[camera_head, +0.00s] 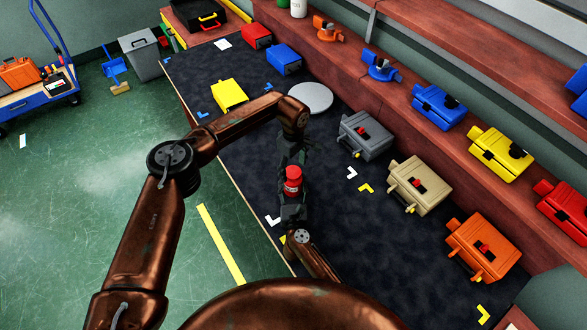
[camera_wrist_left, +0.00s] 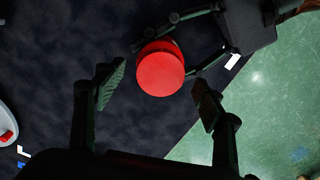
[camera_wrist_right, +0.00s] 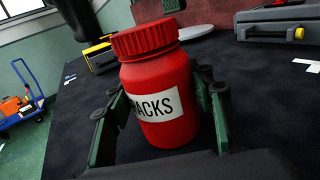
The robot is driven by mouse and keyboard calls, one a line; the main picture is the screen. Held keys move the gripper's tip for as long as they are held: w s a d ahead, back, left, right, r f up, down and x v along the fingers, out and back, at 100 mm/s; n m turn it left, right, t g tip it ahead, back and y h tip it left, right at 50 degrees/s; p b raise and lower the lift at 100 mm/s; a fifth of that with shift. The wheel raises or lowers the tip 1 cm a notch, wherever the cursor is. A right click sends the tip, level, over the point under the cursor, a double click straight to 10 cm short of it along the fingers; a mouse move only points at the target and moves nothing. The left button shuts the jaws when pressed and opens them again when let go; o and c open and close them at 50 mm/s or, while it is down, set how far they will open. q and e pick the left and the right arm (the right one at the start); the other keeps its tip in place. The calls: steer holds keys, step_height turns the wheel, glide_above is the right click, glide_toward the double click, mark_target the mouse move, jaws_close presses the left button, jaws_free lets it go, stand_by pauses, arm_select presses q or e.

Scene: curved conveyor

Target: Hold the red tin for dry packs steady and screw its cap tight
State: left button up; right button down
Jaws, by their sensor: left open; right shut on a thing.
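The red tin (camera_head: 292,188) stands upright above the dark mat, with a white label reading "PACKS" in the right wrist view (camera_wrist_right: 155,105). Its red ribbed cap (camera_wrist_right: 145,38) sits on top and shows from above in the left wrist view (camera_wrist_left: 160,70). My right gripper (camera_head: 292,205) is shut around the tin's body; its green-padded fingers show on both sides in the right wrist view (camera_wrist_right: 160,115). My left gripper (camera_head: 294,158) is open over the tin. In the left wrist view its fingers (camera_wrist_left: 158,92) are on either side of the cap, apart from it.
On the dark mat are a grey case (camera_head: 365,138), a beige case (camera_head: 420,188), an orange case (camera_head: 483,248), a yellow case (camera_head: 229,95) and a round grey disc (camera_head: 310,98). A raised red shelf (camera_head: 400,75) with more cases runs along the right.

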arm_select(q)
step_height(320, 180, up, 11)
arm_select(e)
steer(key=shift+f, duration=0.15)
arm_select(q)
steer(key=shift+w, duration=0.1)
arm_select(e)
steer(key=c, duration=0.9)
jaws_free()
arm_select(q)
steer(key=shift+f, duration=0.1)
arm_select(e)
steer(key=shift+o, duration=0.2)
steer(key=s, duration=1.2)
steer(key=shift+d, duration=0.2)
